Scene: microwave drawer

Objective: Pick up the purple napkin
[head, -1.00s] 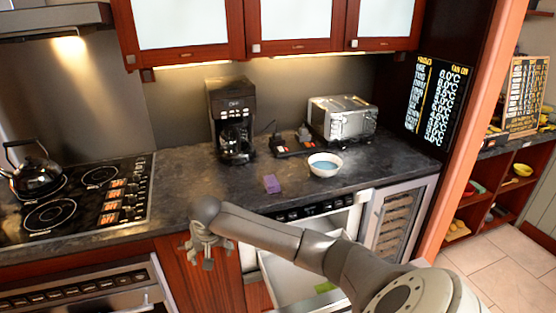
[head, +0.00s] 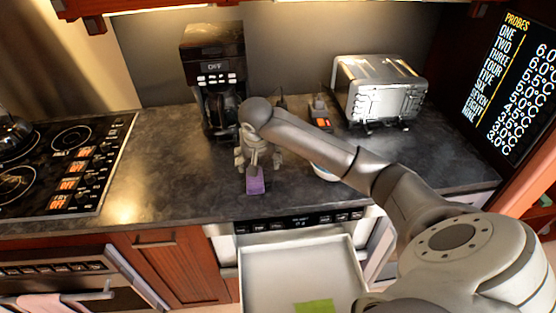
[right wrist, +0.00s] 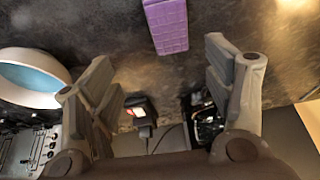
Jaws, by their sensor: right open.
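The purple napkin (head: 256,186) is a small block-like bundle on the dark counter, near its front edge. My right gripper (head: 258,164) is over the counter just behind the napkin in the head view, pointing down. In the right wrist view the napkin (right wrist: 166,25) lies at the top, beyond the two spread fingers of my right gripper (right wrist: 155,75). The gripper is open with nothing between its fingers. I cannot tell the exact height gap. My left gripper is not in view.
A coffee maker (head: 212,75) stands behind the gripper and a toaster (head: 380,90) to the right. A white bowl (right wrist: 30,80) with blue inside is partly hidden by my arm in the head view. An open drawer (head: 262,262) below the counter holds something green (head: 314,306).

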